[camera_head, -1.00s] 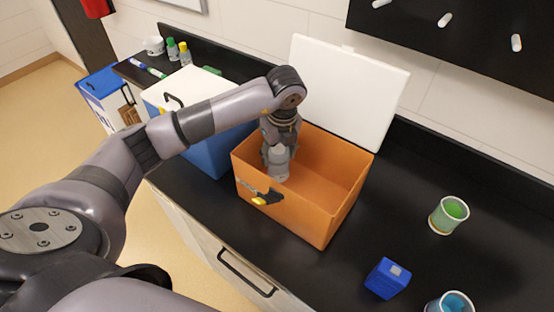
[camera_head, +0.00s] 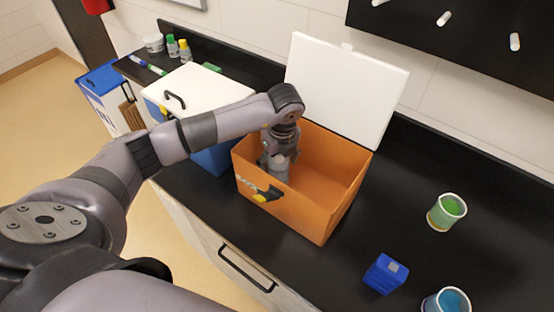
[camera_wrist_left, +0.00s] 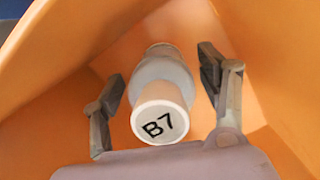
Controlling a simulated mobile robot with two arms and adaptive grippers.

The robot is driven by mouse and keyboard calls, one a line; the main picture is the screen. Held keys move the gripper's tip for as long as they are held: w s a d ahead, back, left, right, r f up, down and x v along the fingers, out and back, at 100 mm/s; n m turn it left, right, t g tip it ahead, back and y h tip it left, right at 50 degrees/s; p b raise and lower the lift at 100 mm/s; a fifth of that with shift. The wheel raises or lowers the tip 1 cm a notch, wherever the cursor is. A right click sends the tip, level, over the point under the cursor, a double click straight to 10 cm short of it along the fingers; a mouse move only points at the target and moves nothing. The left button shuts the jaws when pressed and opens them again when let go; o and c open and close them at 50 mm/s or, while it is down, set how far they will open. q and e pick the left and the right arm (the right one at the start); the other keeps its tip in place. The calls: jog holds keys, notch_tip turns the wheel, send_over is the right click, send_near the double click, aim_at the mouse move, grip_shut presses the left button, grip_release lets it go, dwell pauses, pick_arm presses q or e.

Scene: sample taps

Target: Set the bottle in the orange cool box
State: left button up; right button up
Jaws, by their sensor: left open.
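The orange cool box (camera_head: 318,219) stands on the black bench with its white lid (camera_head: 345,92) raised at the back. My left gripper (camera_head: 274,165) reaches down inside the box, near its left end. In the left wrist view the bottle (camera_wrist_left: 162,90), pale with a white cap marked "B7", is inside the orange box between my left gripper's fingers (camera_wrist_left: 165,105). The fingers are open, with gaps on both sides of the bottle. In the head view the pale bottle shows only partly below the gripper. Its base is hard to make out.
A blue cool box (camera_head: 213,158) with a closed white lid (camera_head: 200,85) stands to the left. A green cup (camera_head: 446,212), a blue cup (camera_head: 447,303) and a small blue block (camera_head: 385,274) are on the bench at right. The box's right half is empty.

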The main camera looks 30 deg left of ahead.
pick_arm(q)
jog(key=shift+r, duration=0.5)
jog(key=r+b, duration=0.1)
jog(key=r, duration=0.2)
jog(key=d+r+b, duration=0.1)
jog(key=r, duration=0.2)
jog(key=r+b, duration=0.1)
jog(key=r, duration=0.3)
jog(key=shift+s+d, duration=0.2)
jog(key=shift+s, duration=0.15)
jog(key=shift+s+r, duration=0.15)
jog(key=shift+r, duration=0.4)
